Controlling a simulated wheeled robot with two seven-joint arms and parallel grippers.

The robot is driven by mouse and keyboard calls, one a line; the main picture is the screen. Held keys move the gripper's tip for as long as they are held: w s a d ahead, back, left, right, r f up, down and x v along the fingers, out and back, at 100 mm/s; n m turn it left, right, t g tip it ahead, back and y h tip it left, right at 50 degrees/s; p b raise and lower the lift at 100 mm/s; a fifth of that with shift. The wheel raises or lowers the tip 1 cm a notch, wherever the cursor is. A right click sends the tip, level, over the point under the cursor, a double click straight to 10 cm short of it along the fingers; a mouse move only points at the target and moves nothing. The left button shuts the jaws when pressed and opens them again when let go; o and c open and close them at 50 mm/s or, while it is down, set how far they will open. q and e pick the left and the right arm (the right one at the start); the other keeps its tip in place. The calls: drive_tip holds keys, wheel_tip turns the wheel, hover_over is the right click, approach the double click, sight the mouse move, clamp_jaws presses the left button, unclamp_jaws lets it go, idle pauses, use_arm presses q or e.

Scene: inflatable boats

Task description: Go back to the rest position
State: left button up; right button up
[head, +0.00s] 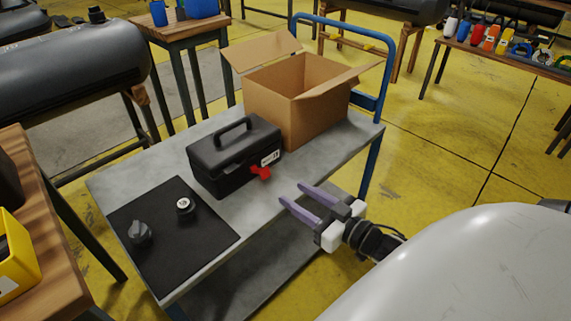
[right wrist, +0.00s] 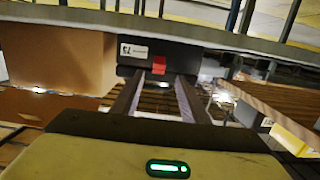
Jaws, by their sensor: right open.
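My right gripper (head: 312,203) is open and empty at the right edge of the cart, with its fingers pointing left toward a black toolbox (head: 234,157). The toolbox is closed, with a handle on top and a red latch (head: 261,173) on its front. In the right wrist view, my right gripper's fingers (right wrist: 158,98) are spread apart, with nothing between them. The toolbox (right wrist: 185,57) and the cardboard box (right wrist: 62,57) show beyond them. My left gripper is not in the head view.
The grey cart (head: 130,175) has a blue handle (head: 384,75). It carries an open cardboard box (head: 275,110) and a black mat (head: 165,260) with two small dark parts. A wooden table (head: 45,215) with a yellow bin (head: 15,260) stands at left.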

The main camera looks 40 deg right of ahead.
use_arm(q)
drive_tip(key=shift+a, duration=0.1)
use_arm(e)
drive_tip(key=shift+s+d+r, duration=0.1)
drive_tip(key=shift+s, duration=1)
use_arm(q)
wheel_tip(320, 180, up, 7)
drive_tip(key=p, duration=1)
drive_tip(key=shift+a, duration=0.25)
use_arm(e)
drive_tip(key=s+a+f+g, duration=0.2)
drive_tip(key=s+a, duration=0.1)
drive_tip(key=a, duration=0.4)
drive_tip(key=s+a+f+n+g+y, duration=0.1)
drive_tip(key=s+a+f+g, duration=0.1)
drive_tip(key=a, duration=0.5)
drive_tip(key=s+a+f+g, duration=0.2)
drive_tip(key=s+a+g, duration=0.2)
drive_tip(key=s+a, duration=0.2)
drive_tip(key=shift+s+a+f, duration=0.25)
drive_tip(key=shift+a+f, duration=0.15)
drive_tip(key=shift+a, duration=0.1)
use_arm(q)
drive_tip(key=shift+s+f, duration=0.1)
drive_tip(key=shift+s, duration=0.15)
